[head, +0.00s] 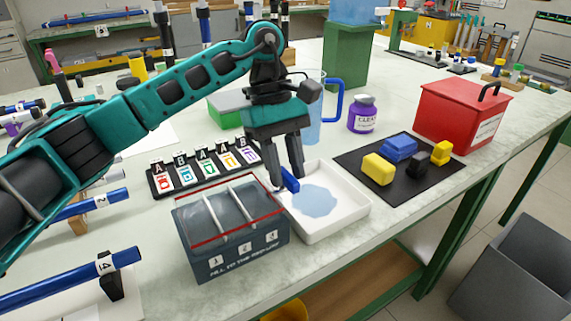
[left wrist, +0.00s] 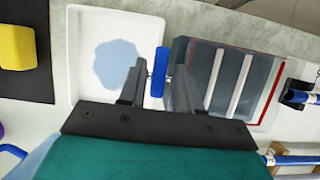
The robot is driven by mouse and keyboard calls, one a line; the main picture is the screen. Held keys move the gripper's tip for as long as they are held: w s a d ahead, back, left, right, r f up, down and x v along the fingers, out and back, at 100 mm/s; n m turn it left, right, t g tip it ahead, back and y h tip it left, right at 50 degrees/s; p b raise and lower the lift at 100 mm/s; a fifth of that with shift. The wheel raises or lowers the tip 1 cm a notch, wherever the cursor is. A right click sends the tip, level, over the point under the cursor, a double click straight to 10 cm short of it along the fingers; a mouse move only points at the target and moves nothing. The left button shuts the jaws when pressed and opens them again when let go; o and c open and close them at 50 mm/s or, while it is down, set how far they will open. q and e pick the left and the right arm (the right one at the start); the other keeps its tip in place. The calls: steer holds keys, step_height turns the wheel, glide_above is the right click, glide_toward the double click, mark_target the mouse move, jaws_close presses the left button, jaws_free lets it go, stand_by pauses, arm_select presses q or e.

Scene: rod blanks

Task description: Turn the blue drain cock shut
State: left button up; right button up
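The blue drain cock (head: 290,181) is a small lever on the side of the grey three-compartment tank (head: 240,259), facing the white tray (head: 352,215). In the left wrist view the cock (left wrist: 158,72) stands between the two fingers of my left gripper (left wrist: 159,80). In the head view my left gripper (head: 289,176) points down over the cock. Its fingers are apart, one on each side, with narrow gaps; contact is not clear. A light blue puddle (head: 313,201) lies in the tray. My right gripper is not in view.
A label rack (head: 205,173) stands behind the tank. A blue-handled jug (head: 312,125), a purple jar (head: 363,114) and a black mat (head: 355,168) with coloured blocks are behind and right of the tray. A red box (head: 460,115) stands farther right.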

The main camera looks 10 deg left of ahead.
arm_select(q)
steer(key=shift+o, duration=0.7)
steer(key=p+v, duration=0.2)
steer(key=v, duration=1.1)
steer(key=shift+p, duration=0.35)
steer(key=shift+f, duration=0.1)
